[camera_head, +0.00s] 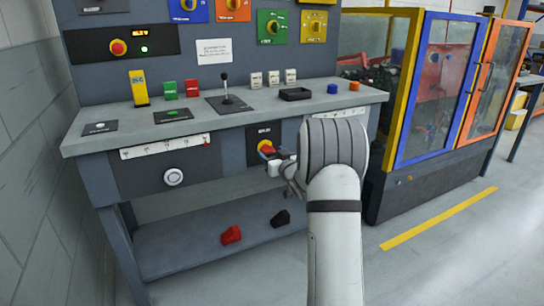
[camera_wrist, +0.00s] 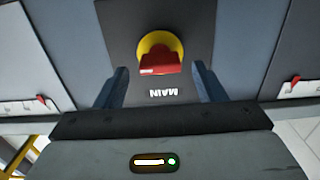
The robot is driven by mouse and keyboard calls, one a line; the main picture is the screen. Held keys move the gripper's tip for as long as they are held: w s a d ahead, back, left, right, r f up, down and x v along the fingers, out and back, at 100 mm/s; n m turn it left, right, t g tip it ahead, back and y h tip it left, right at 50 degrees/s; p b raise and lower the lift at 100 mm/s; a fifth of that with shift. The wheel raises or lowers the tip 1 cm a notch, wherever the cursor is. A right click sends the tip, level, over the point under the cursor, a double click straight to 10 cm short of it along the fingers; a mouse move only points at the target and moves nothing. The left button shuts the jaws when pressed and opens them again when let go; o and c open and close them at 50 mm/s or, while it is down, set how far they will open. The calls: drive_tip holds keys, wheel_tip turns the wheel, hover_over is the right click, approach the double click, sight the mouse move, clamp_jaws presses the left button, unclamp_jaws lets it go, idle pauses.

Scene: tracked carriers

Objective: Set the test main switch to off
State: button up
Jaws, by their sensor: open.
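The main switch (camera_head: 267,149) is a red rotary handle on a yellow disc, set in a dark plate on the front of the workbench. It also shows in the wrist view (camera_wrist: 158,58), where the plate reads "MAIN" upside down. The red handle's grip lies across the picture there, with a pale mark at its left end. My gripper (camera_wrist: 160,85) is open, with one finger on each side of the switch and apart from it. In the head view my gripper (camera_head: 274,163) is at the switch and partly hides it.
The grey workbench (camera_head: 185,128) carries buttons, a joystick (camera_head: 228,90) and a black tray (camera_head: 295,94). A slider strip (camera_head: 165,146) and round dial (camera_head: 173,177) are left of the switch. A red block (camera_head: 231,235) lies on the lower shelf. A caged machine (camera_head: 430,150) stands right.

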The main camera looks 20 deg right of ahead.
drive_tip(key=shift+w, duration=0.65)
drive_tip(key=c, duration=0.9)
drive_tip(key=shift+d, duration=0.1)
drive_tip(key=shift+c, duration=0.4)
